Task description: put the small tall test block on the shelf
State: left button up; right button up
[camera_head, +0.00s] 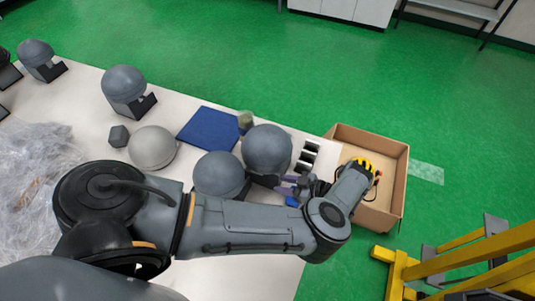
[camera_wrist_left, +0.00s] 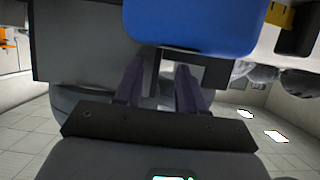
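My left gripper (camera_head: 289,186) is low over the right end of the table, beside the dark round helmets. In the left wrist view its two dark purple fingers (camera_wrist_left: 160,90) stand apart with a gap between them, and I see nothing clamped there. A large blue rounded object (camera_wrist_left: 190,25) and a dark grey body fill the view beyond the fingertips. I cannot tell for sure which thing is the small tall test block; a small dark hexagonal block (camera_head: 119,136) lies on the table. My right gripper is not in view.
Grey helmets (camera_head: 267,148) and a blue mat (camera_head: 208,129) are on the white table. Small black-and-white pieces (camera_head: 306,156) stand near the right edge, by an open cardboard box (camera_head: 396,181). A yellow frame (camera_head: 466,250) is at lower right. A shelf unit (camera_head: 468,9) stands far back.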

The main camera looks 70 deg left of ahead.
aim_at(272, 182)
pick_arm(q)
jog(key=p+x, duration=0.2)
jog(key=x, duration=0.2)
jog(key=shift+s+a+f, duration=0.1)
jog(key=shift+a+f, duration=0.15)
jog(key=shift+a, duration=0.15)
jog(key=shift+s+a+f+p, duration=0.15)
jog(key=shift+f+p, duration=0.05)
jog(key=shift+p, duration=0.1)
grip_shut()
jog(key=shift+r, duration=0.15)
dwell(0.9)
